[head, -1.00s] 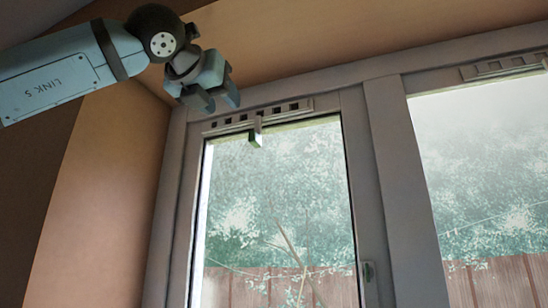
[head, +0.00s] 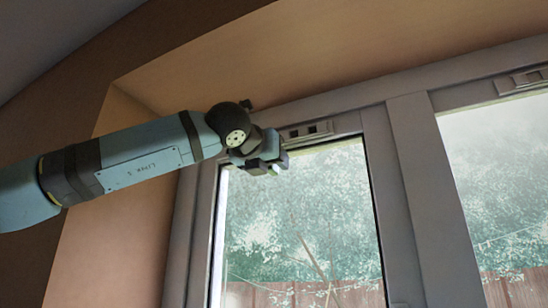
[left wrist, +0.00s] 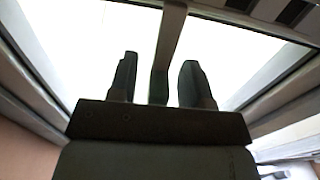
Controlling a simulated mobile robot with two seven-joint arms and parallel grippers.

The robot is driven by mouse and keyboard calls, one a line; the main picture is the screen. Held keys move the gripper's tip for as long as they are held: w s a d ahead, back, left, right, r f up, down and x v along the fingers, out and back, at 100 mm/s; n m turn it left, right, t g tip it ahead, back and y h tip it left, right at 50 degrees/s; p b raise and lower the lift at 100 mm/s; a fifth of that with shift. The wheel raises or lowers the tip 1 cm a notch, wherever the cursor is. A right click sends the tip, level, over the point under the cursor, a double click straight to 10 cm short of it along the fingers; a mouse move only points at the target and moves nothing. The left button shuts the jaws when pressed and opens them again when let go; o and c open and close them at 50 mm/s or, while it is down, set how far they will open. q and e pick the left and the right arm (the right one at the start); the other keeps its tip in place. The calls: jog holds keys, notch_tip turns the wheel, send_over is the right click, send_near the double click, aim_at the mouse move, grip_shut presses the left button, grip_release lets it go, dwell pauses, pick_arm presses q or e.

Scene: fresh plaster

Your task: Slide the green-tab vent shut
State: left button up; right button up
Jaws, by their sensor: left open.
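The vent (head: 318,130) is a pale strip in the top of the left window frame, with dark open slots showing at its right part. Its left part is hidden behind my left gripper (head: 268,167). A bit of the green tab (head: 275,170) shows at the fingertips in the head view. In the left wrist view the tab (left wrist: 159,88) hangs on a pale stem (left wrist: 170,40) between the two fingers of my left gripper (left wrist: 160,78). The fingers are open, one on each side of the tab, with gaps visible. My right gripper is out of view.
A second vent (head: 525,80) sits above the right window pane. The plaster reveal (head: 130,180) stands close to the left, and the plaster above the window (head: 330,50) is near my wrist. The glass (head: 300,230) lies below the vent.

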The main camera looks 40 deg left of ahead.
pick_arm(q)
jog(key=shift+w+a, duration=0.15)
jog(key=shift+w, duration=0.4)
grip_shut()
jog(key=shift+s+a+b, duration=0.25)
jog(key=shift+a+b, duration=0.1)
jog(key=shift+a, duration=0.25)
jog(key=shift+s+a+b, duration=0.2)
jog(key=shift+a+b, duration=0.15)
jog(key=shift+a, duration=0.25)
grip_release()
jog(key=shift+a, duration=0.2)
